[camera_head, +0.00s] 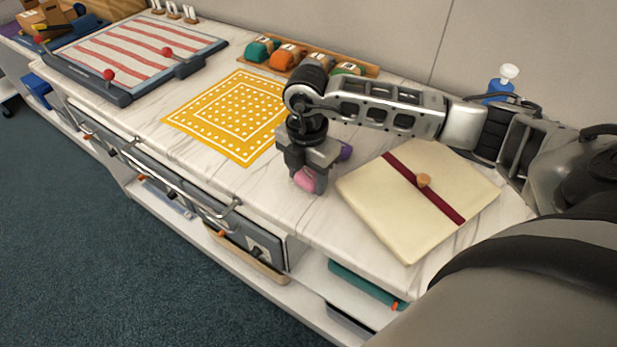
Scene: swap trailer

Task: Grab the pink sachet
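A pink sachet (306,180) shows at the lower end of my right gripper (309,178), over the white marbled counter. The gripper points down, with its dark jaws close above and beside the sachet. The jaws cover the sachet's upper part, and I cannot tell whether they press on it or whether it rests on the counter. A small purple item (346,151) shows just right of the gripper, partly hidden. My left gripper is not in view.
A cream wrapped parcel with a dark red band (387,204) lies right of the gripper. A yellow patterned cloth (217,121) lies to its left. A striped board (134,54) is far left.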

